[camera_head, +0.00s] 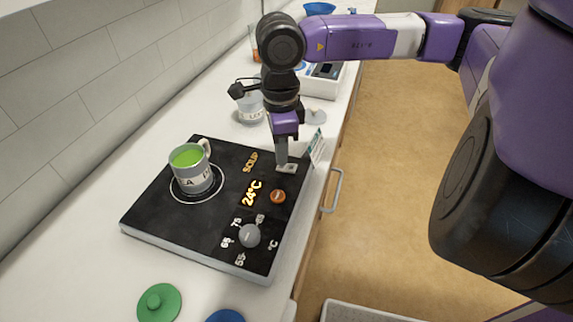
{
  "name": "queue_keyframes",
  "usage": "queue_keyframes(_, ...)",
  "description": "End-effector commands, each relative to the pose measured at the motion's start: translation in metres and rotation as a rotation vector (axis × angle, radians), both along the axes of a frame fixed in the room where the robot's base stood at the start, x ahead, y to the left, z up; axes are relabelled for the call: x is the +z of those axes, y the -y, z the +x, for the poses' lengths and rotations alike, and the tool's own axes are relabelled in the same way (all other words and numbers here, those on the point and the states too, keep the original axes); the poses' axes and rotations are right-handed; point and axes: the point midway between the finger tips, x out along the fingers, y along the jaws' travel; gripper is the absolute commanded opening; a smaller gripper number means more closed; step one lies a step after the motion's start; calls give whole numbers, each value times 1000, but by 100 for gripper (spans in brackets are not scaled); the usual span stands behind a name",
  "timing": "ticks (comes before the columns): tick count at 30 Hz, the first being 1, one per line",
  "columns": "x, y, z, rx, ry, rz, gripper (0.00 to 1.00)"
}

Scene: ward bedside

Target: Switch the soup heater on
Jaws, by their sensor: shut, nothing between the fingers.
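The soup heater (152,212) is a flat black slab on the counter. A grey mug (194,179) of green soup stands on its ringed plate. Its label reads SOUP, and a glowing display (252,193) reads 24°C. A round orange-brown button or lamp (278,197) sits right of the display. A grey knob (249,236) is nearer, among the marks 55, 65 and 75. A small pale switch plate (289,168) lies at the far right corner. My gripper (281,162) points down, shut and empty, with its tips at this plate. I cannot tell whether they touch it.
A green lid (159,302) and a blue lid (226,315) lie at the near end of the counter. A labelled pot (251,108) and a white device (321,81) stand beyond the heater. A small card (317,147) stands close right of my gripper. A wall runs along the left.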

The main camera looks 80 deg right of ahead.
Motion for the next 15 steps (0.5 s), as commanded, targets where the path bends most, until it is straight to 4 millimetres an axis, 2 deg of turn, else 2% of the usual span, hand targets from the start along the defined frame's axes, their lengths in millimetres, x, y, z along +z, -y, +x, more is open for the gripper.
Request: queue_keyframes(15, 39, 0, 0, 1, 0, -1, 0)
